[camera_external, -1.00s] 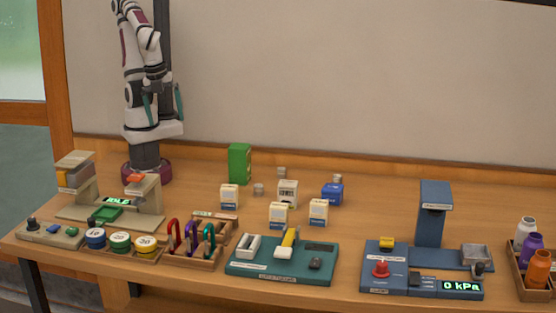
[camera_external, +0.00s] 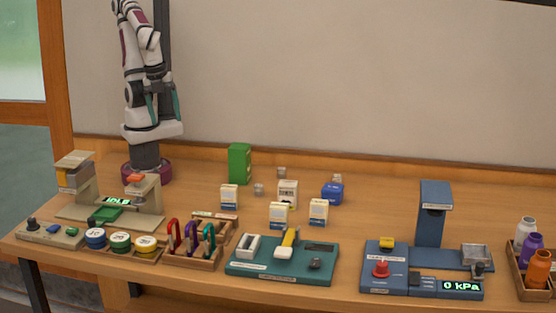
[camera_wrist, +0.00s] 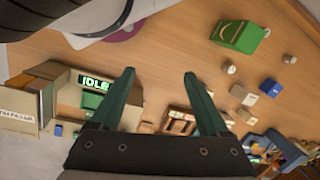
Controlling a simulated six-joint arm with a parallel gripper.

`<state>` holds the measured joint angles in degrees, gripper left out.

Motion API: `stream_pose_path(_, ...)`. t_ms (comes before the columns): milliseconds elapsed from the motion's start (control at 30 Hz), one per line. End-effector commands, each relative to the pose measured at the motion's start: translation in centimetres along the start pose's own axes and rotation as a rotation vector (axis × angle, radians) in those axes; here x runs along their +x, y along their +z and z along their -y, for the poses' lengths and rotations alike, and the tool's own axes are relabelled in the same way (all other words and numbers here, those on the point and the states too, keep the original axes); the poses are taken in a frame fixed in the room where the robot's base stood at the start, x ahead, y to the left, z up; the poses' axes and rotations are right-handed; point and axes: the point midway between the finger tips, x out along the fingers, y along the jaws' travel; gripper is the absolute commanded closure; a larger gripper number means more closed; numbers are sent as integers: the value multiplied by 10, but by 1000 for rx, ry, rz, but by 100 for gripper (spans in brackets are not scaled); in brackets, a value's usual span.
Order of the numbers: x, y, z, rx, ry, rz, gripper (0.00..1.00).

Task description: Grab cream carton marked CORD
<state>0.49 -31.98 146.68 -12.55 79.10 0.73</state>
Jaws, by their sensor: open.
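Several cream cartons stand in the middle of the table: one at the left (camera_external: 229,197), one at the back (camera_external: 288,194), one at the front (camera_external: 278,215) and one at the right (camera_external: 318,212). Their printing is too small to read surely, so I cannot tell which is marked CORD. Small pale cartons (camera_wrist: 245,115) also show at the right of the wrist view. My gripper (camera_wrist: 159,75) is open and empty, with its teal fingers apart. In the external view it (camera_external: 167,106) is high above the table's back left, well away from the cartons.
A green box (camera_external: 239,164) and a blue box (camera_external: 332,194) stand near the cartons, with small grey pieces behind. The back right is clear.

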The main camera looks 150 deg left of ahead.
Motion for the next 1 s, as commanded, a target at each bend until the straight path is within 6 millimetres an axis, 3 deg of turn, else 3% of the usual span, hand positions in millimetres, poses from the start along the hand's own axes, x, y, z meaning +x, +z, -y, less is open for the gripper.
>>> stream_pose_path(67,1,1,1,2,-4,11,21)
stream_pose_path(167,13,16,20,39,-60,174,21)
stream_pose_path(267,28,37,69,169,-236,506,21)
stream_pose_path(300,31,38,94,255,-337,637,21)
stream_pose_path(367,36,26,129,413,-499,792,21)
stream_pose_path(433,51,-6,161,639,-684,898,21)
stream_pose_path(500,79,-50,175,893,-844,919,21)
stream_pose_path(600,136,-104,164,1226,-979,828,21)
stream_pose_path(700,178,-129,143,1417,-1017,716,21)
stream_pose_path(833,202,-130,132,1512,-1002,666,21)
stream_pose_path(1000,213,-135,149,1519,-1000,662,21)
